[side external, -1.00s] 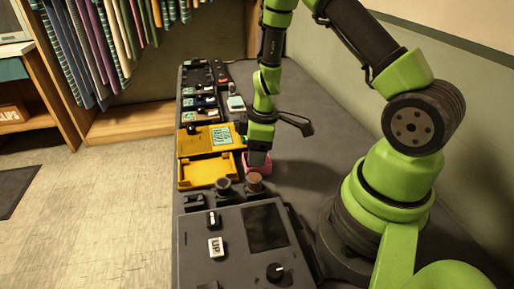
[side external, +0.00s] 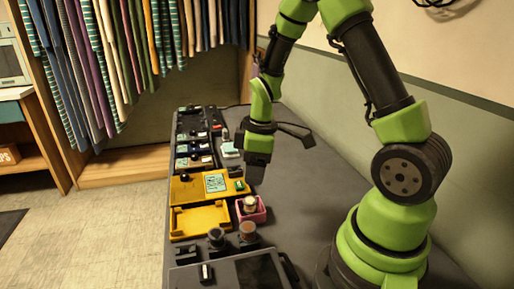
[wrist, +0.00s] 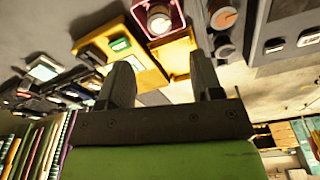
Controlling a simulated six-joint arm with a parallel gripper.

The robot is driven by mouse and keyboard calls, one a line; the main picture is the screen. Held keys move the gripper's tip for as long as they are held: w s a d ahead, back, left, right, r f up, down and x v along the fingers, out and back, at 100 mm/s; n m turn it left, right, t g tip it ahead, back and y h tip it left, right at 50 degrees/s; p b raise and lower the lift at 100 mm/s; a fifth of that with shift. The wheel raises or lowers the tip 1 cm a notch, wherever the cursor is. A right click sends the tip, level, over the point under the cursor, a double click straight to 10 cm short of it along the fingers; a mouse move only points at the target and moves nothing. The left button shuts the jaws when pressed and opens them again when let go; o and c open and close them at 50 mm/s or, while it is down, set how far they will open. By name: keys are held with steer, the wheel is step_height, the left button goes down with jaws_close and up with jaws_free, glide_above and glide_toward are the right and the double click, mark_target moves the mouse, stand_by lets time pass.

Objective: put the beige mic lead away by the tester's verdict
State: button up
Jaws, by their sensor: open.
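A beige, roll-like piece (side external: 249,203), apparently the mic lead, stands in a small pink holder (side external: 262,214). The pale round piece (wrist: 159,20) and pink rim (wrist: 181,22) also show at the top of the wrist view. My gripper (side external: 256,172) is open and empty, above and apart from the pink holder. Its two fingers (wrist: 163,78) stand apart in the wrist view. The yellow tester (side external: 190,190) lies to the left, with a pale screen (side external: 216,182) and a green patch (side external: 239,185). The screen's writing is too small to read.
A yellow open tray (side external: 200,222) lies beside the pink holder. A dark-topped post (side external: 216,236) and a brown-topped post (side external: 247,230) stand in front, near a grey panel box (side external: 215,275). Several small devices line the table's far left.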

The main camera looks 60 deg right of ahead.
steer(key=s+a+r+m+t, duration=0.2)
steer(key=a+r, duration=0.1)
steer(key=r, duration=0.4)
steer(key=s+a+r+m+t, duration=0.1)
steer(key=s+a+r+m, duration=0.2)
steer(key=r, duration=0.5)
steer(key=s+a+r+m+t+y, duration=0.1)
steer(key=s+a+r+m+t, duration=0.2)
steer(key=s, duration=0.4)
steer(key=shift+s+a+r+m, duration=0.2)
steer(key=shift+a+r+m, duration=0.4)
steer(key=shift+m, duration=0.4)
